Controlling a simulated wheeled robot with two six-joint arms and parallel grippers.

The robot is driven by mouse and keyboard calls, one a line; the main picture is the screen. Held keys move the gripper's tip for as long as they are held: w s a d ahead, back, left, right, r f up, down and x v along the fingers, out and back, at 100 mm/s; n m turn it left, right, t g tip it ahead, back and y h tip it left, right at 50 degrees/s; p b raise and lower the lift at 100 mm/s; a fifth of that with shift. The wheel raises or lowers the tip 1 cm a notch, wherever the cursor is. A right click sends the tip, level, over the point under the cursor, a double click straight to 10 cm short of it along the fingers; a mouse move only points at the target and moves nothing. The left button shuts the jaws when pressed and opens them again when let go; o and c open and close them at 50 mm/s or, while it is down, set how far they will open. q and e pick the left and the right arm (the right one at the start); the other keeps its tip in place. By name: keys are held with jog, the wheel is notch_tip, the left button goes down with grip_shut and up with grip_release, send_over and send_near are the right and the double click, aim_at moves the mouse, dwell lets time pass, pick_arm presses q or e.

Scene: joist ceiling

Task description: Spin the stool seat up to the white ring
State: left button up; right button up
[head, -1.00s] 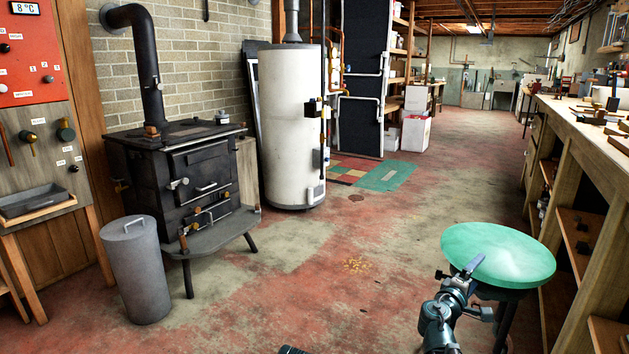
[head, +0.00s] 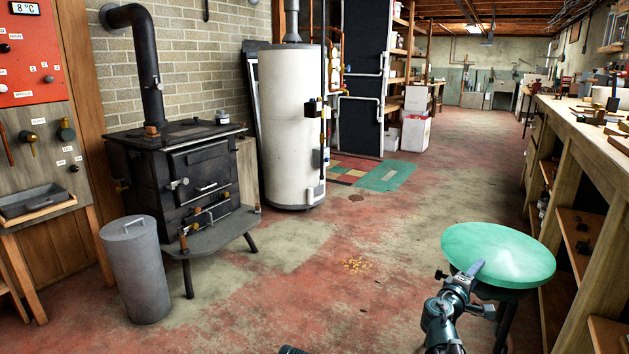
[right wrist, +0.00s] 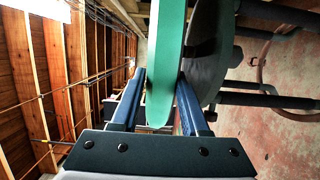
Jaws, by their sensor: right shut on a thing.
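The stool has a round green seat (head: 500,254) at the lower right of the head view, with dark parts and legs below it. In the right wrist view the seat (right wrist: 166,55) shows edge-on, with a dark disc (right wrist: 210,50) beside it. My right gripper (head: 478,269) is at the seat's near-left rim. In the right wrist view the blue fingers of my right gripper (right wrist: 160,105) are on both sides of the rim, shut on it. I cannot make out a white ring.
A wooden workbench (head: 575,135) with shelves stands close on the right of the stool. A black stove (head: 190,160), a grey canister (head: 135,270) and a white tank (head: 290,130) stand on the left. The floor between is open, with small yellowish bits (head: 356,265).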

aim_at(489, 279)
grip_shut()
jog(key=shift+s+d+n+t+y, duration=0.6)
jog(key=shift+s+d+t+y, duration=0.05)
jog(key=shift+s+t+y, duration=0.1)
jog(key=shift+s+d+n+t+y, duration=0.3)
jog(key=shift+d+n+t+y, duration=0.25)
jog(key=shift+n+t+y, duration=0.15)
jog(key=shift+s+d+r+n+t+y, duration=0.1)
jog(key=shift+s+d+n+t+y, duration=0.3)
jog(key=shift+d+n+y, duration=0.25)
jog(key=shift+s+d+r+n+t+y, duration=0.1)
jog(key=shift+s+d+n+t+y, duration=0.3)
jog(key=shift+d+y, duration=0.45)
jog(key=shift+a, duration=0.15)
